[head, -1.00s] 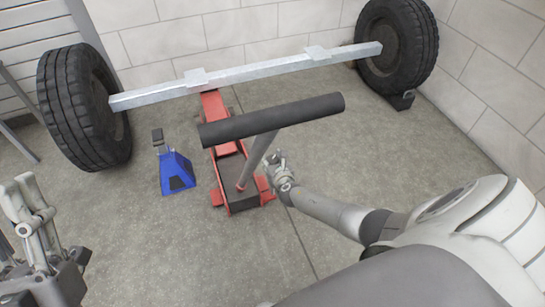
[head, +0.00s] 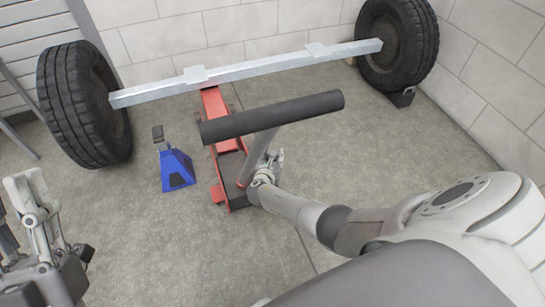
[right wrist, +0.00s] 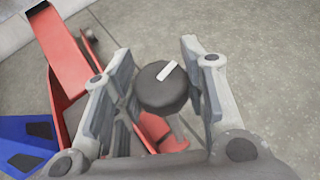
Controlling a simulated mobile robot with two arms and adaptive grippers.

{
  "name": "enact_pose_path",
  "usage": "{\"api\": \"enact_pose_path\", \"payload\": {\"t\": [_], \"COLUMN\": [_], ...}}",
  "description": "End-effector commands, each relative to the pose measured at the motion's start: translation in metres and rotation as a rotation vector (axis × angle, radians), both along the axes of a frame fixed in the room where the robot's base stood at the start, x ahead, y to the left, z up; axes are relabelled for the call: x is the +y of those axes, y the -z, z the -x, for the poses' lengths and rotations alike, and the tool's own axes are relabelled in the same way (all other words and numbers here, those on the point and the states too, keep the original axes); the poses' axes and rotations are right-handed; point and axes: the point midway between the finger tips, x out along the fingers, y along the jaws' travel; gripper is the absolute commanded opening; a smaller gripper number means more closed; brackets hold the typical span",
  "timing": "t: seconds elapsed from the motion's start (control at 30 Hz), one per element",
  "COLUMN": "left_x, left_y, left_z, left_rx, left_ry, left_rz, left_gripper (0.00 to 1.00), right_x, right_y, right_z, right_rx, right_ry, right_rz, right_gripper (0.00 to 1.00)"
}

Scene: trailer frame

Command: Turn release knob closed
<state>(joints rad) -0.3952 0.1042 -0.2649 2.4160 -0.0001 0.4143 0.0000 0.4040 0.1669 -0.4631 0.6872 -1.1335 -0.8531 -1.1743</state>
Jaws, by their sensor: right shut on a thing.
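The release knob (right wrist: 158,92) is a round black knob with a white pointer line. In the right wrist view it sits between the fingers of my right gripper (right wrist: 156,55), which is shut on it; the pointer slants toward the upper right. In the head view my right gripper (head: 273,166) is low beside the handle of the red floor jack (head: 228,145), and the knob is hidden there. The jack also shows in the right wrist view (right wrist: 60,50). My left gripper (head: 22,205) hangs at the left edge, away from the jack; its opening is unclear.
A blue jack stand (head: 176,168) stands left of the jack. A metal axle (head: 260,70) with two tires crosses behind, over the jack's far end. The jack's thick black handle grip (head: 270,117) rises above my right gripper. Floor at the right is clear.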

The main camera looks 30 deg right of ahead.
Motion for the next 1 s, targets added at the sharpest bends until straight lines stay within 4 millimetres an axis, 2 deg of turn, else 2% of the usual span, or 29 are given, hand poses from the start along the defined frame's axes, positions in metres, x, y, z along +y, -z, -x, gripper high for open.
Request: {"api": "enact_pose_path", "payload": {"t": [0.4, 0.43, 0.57, 1.0], "left_x": [0.0000, 0.0000, 0.0000, 0.0005], "left_y": [-0.0013, -0.0013, -0.0014, -0.0005], "left_z": [0.0016, 0.0016, 0.0015, 0.0005], "left_rx": [-0.010, -0.010, -0.010, -0.006], "left_ry": [0.001, 0.001, 0.001, -0.001], "left_rz": [0.003, 0.003, 0.003, 0.002], "left_gripper": [0.40, 0.40, 0.40, 0.40], "right_x": [-0.0007, -0.0007, -0.0007, 0.0016], "right_y": [-0.0008, -0.0008, -0.0007, -0.0006], "right_z": [-0.0006, -0.0006, -0.0005, 0.0018], "right_rx": [-0.001, -0.001, -0.001, 0.000], "right_ry": [0.008, 0.008, 0.008, 0.007], "right_rz": [0.000, 0.000, 0.000, 0.000], "right_gripper": [0.16, 0.41, 0.57, 0.59]}}
